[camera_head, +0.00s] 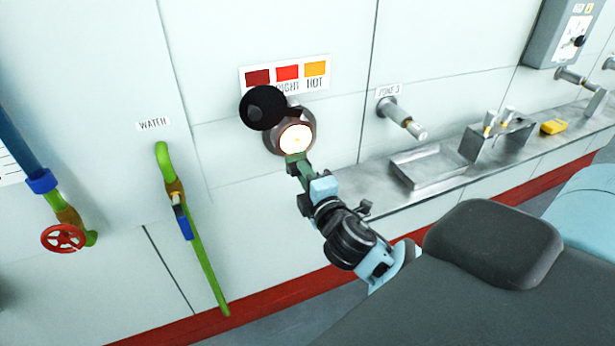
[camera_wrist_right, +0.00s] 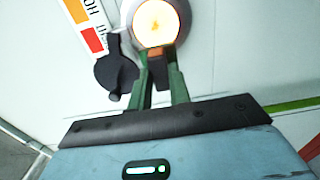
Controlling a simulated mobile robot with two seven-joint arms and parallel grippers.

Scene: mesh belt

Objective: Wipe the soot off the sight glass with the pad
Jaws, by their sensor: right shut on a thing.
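The sight glass (camera_head: 296,139) is a bright, glowing round pane in a dark ring on the wall. In the right wrist view the glass (camera_wrist_right: 157,22) shows pale yellow with an orange rim, and I make out no clear soot on it. My right gripper (camera_head: 297,163) is just below the glass, its green fingers pointing at the wall. In the right wrist view the gripper (camera_wrist_right: 161,68) is shut on a small brownish pad (camera_wrist_right: 155,56) at the glass's lower edge. I cannot tell whether the pad touches the glass. My left gripper is not in view.
A round black cover (camera_head: 263,107) hangs beside the glass, under a colour chart (camera_head: 286,74). A pipe stub (camera_head: 402,118) juts out to the right. Below it is a steel ledge with a tray (camera_head: 428,168). A green pipe (camera_head: 200,255) runs down at left.

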